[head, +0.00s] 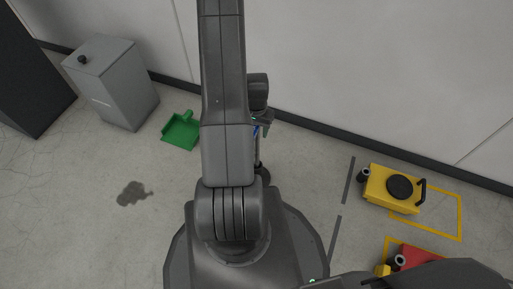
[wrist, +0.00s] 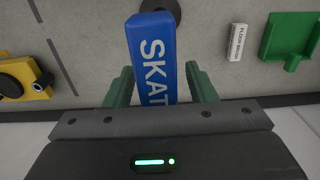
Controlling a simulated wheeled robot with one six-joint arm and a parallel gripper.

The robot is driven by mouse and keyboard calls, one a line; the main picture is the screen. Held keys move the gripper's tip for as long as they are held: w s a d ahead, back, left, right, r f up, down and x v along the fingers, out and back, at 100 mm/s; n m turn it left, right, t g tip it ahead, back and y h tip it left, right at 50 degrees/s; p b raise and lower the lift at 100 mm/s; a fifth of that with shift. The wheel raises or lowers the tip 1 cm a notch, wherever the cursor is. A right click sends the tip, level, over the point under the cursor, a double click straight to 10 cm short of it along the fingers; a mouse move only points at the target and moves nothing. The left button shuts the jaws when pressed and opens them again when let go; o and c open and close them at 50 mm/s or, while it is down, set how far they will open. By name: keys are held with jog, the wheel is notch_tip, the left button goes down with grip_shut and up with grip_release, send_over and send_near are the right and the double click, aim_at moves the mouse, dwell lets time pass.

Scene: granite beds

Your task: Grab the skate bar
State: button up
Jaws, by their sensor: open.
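The skate bar (wrist: 152,50) is a blue block with white letters reading "SKAT", the rest cut off by my gripper. In the wrist view it stretches from the top middle down between the green fingers of my gripper (wrist: 159,68). The gripper is open, with one finger on each side of the bar and a visible gap on both sides. The bar's near end is hidden behind the gripper body. In the head view my arm covers most of this area, and only a small blue sliver shows beside it.
A green dustpan (head: 181,131) and a grey bin (head: 112,83) stand left by the wall. A yellow machine (head: 391,189) and a red one (head: 417,257) sit right, by yellow floor markings. A white label (wrist: 238,42) lies right of the bar. A dark stain marks the left floor.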

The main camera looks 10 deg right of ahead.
jog(key=shift+f, duration=0.45)
jog(key=shift+r, duration=0.1)
grip_shut()
dwell(1.0)
